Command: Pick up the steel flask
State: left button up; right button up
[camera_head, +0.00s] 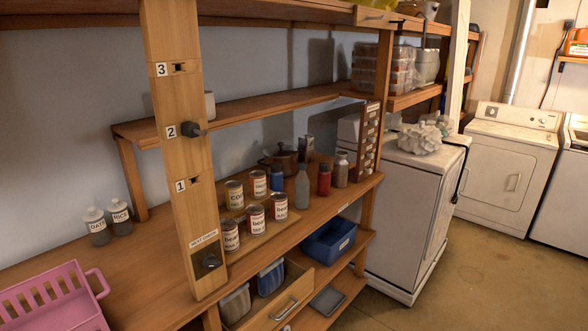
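A row of bottles stands upright on the wooden counter, right of the cans. At its right end is a squat grey-brown metallic flask (341,170) with a pale cap, which looks like the steel flask. Left of it stand a red bottle (324,180) and a taller grey bottle (302,187) with a narrow neck. A blue container (277,178) is further left, behind the cans. The flask's front and top are visible and nothing covers it. Neither of my grippers is in view.
Several labelled cans (256,219) stand on a board left of the bottles. A brown pot (280,158) is behind. A wooden post (178,110) rises at the counter's front, and an open drawer (286,297) juts out below. A pink basket (55,300) sits at the left.

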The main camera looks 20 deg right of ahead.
aim_at(341, 164)
jog(key=i+l+u, duration=0.15)
jog(key=l+u, duration=0.15)
jog(key=l, duration=0.15)
jog(key=i+l+u, duration=0.1)
jog(key=l+u, duration=0.2)
jog(key=l, duration=0.15)
jog(key=l+u, duration=0.3)
jog(key=l, duration=0.2)
jog(key=l+u, duration=0.2)
jog(key=l, duration=1.65)
jog(key=l+u, duration=0.15)
jog(key=l, duration=1.7)
